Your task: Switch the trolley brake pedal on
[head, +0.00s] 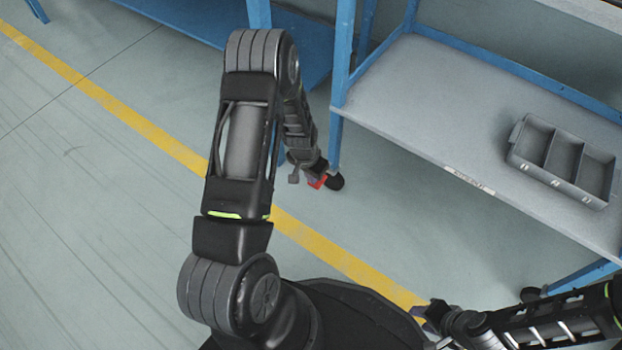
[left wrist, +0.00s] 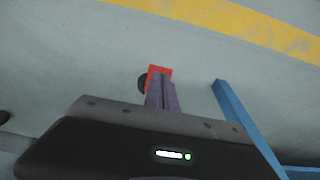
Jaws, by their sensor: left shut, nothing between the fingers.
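The red brake pedal (head: 316,183) is small, low by the floor, beside a black caster wheel (head: 336,182) at the foot of a blue trolley post. In the left wrist view the red pedal (left wrist: 158,71) shows just beyond my fingertips, with part of the dark wheel (left wrist: 142,84) left of it. My left gripper (head: 305,179) reaches down to the pedal, shut and empty; its fingers (left wrist: 160,92) overlap the pedal in view, and I cannot tell whether they touch. The pedal's tilt is too small to read. My right gripper (head: 430,314) is at the lower right, its fingers unclear.
The blue-framed trolley's grey shelf (head: 420,110) fills the upper right and holds a grey divided tray (head: 516,157). Another blue shelf (head: 300,45) stands behind. A yellow floor line (head: 120,108) crosses diagonally. The floor at left is clear.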

